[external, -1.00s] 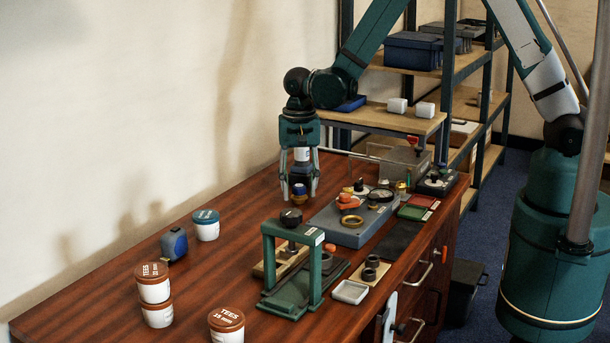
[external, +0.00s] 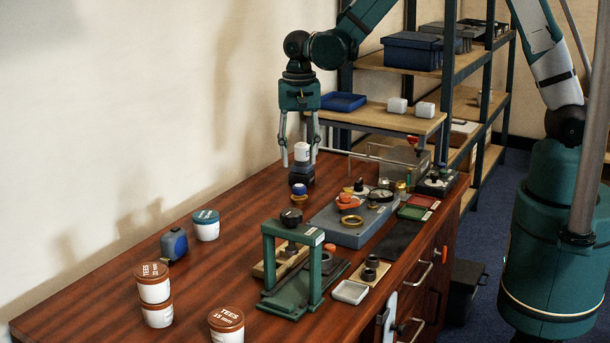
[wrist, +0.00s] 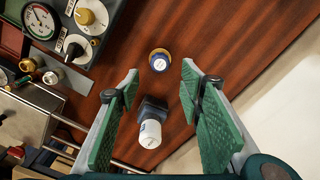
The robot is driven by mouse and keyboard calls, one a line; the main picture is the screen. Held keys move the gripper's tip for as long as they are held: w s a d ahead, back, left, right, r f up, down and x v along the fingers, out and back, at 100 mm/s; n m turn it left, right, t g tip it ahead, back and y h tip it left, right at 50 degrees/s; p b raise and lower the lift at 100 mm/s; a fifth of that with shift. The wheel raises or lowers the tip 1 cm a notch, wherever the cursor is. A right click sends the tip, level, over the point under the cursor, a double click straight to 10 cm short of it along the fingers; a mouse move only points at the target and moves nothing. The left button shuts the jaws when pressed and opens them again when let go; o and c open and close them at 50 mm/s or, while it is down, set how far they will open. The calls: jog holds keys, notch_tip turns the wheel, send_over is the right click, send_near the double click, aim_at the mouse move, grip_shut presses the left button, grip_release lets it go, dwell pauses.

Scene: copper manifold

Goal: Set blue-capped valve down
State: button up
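The blue-capped valve (external: 299,191), with a blue top and a brass-coloured ring, stands on the wooden bench left of the grey manifold plate. In the wrist view the valve (wrist: 159,61) sits on bare wood, ahead of and clear of the fingers. My gripper (external: 300,160) is open and raised, above and behind the valve. Its green pads (wrist: 162,92) are wide apart in the wrist view, with nothing held between them. The grey manifold plate (external: 338,234) carries a gauge, an orange-handled valve and a brass ring.
A white-capped bottle on a dark block (external: 302,174) stands just behind the valve, below my gripper. A green press frame (external: 314,270) stands in front. Tubs, including a blue-lidded one (external: 206,228), and a tape measure (external: 174,244) are at left. Wood between is clear.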

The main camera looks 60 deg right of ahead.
jog(key=shift+r, duration=1.2)
jog(key=s+d+r+n+t, duration=0.1)
jog(key=s+r+n+t, duration=0.15)
jog(key=s+r, duration=0.5)
jog(key=s+d+r+n+t, duration=0.1)
jog(key=s+d+r+n, duration=0.3)
jog(key=r, duration=0.6)
jog(key=s+r+n+t, duration=0.2)
jog(key=s, duration=0.7)
jog(key=s+r+n+t, duration=0.1)
jog(key=s+r+n, duration=0.1)
jog(key=s, duration=0.7)
jog(key=shift+s+r+n+t, duration=0.3)
jog(key=shift+r+n+t, duration=0.05)
jog(key=shift+r, duration=0.15)
